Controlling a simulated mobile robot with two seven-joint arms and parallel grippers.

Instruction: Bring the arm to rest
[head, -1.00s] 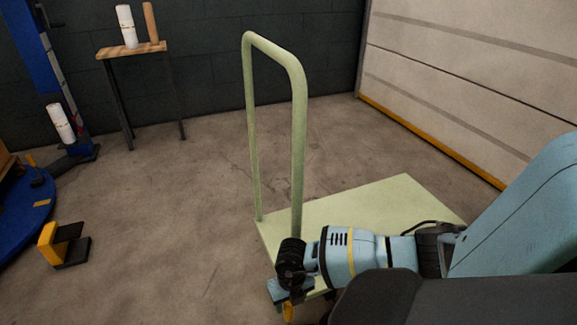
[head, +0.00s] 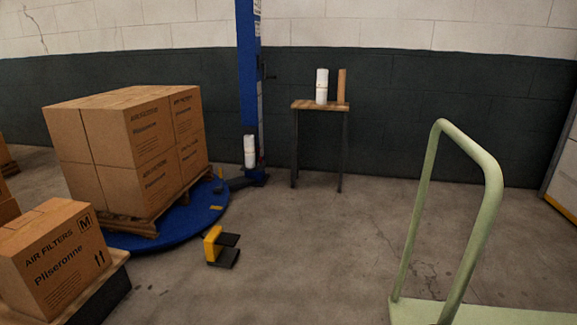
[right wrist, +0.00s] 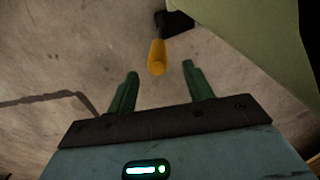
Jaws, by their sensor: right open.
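My right gripper (right wrist: 158,88) shows in the right wrist view with its two green fingers apart and nothing between them. Concrete floor lies beyond the fingertips. Neither arm nor gripper shows in the head view now. My left gripper is not seen in any view.
A pale green platform cart (head: 465,312) stands at the lower right, its edge also in the right wrist view. Stacked filter boxes (head: 130,140) sit on a blue round turntable (head: 205,215). A single box (head: 55,262) is lower left. A small table (head: 318,106) stands by the wall.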

